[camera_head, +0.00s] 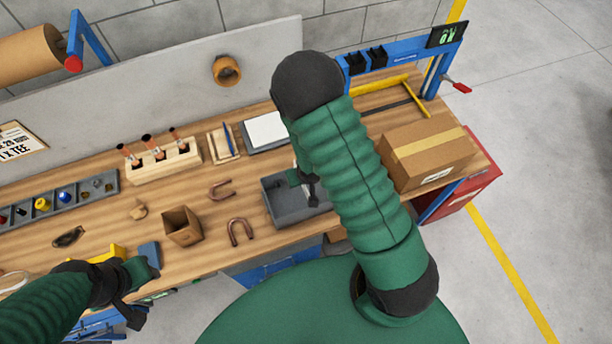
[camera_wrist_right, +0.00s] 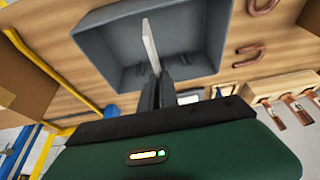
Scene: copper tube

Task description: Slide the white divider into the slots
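The white divider (camera_wrist_right: 150,45) is a thin plate. In the right wrist view it stands out from between the fingers of my right gripper (camera_wrist_right: 157,82), which is shut on its near end. The divider is over the open grey bin (camera_wrist_right: 98,65). I cannot tell whether it touches the bin's slots or floor. In the head view the bin (camera_head: 283,208) sits on the bench, and my right arm hides part of it and most of the divider. My left gripper (camera_head: 143,285) is at the bench's front left, away from the bin; its fingers are unclear.
Two copper U-tubes (camera_head: 240,232) lie left of the bin, with a small open cardboard box (camera_head: 181,226) beyond. A wooden holder (camera_head: 160,160) with copper-tipped pieces stands behind. A closed carton (camera_head: 428,150) stands right of the bin. A blue frame (camera_head: 400,52) is at the back right.

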